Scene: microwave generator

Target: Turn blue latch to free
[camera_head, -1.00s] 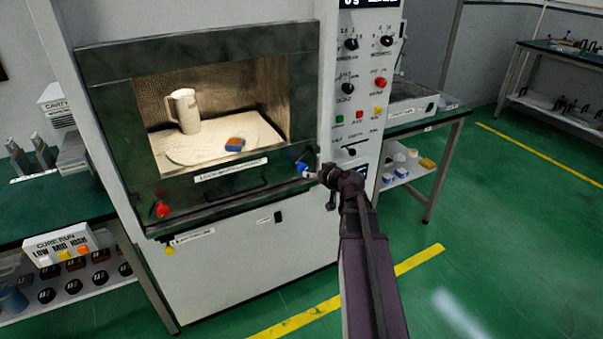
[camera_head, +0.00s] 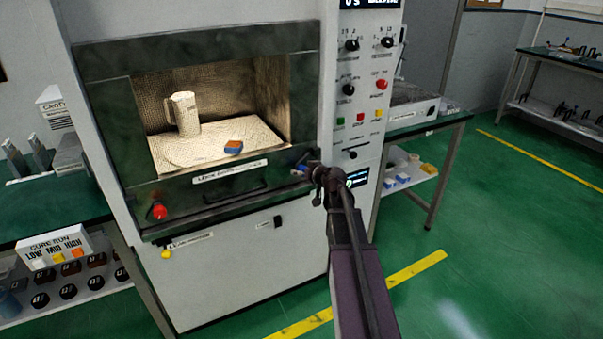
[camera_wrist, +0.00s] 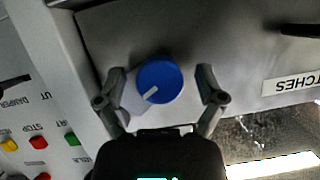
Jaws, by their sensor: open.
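The pale mark points to the lower left in the wrist view. I cannot tell whether the fingers reach the knob's depth.
The oven door (camera_head: 130,120) has a red knob (camera_head: 158,212) at lower left and a dark handle (camera_head: 235,190). A jug (camera_head: 184,115) and an orange-blue block (camera_head: 233,148) stand inside. A control panel (camera_head: 365,110) is to the right. Green floor is clear at right.

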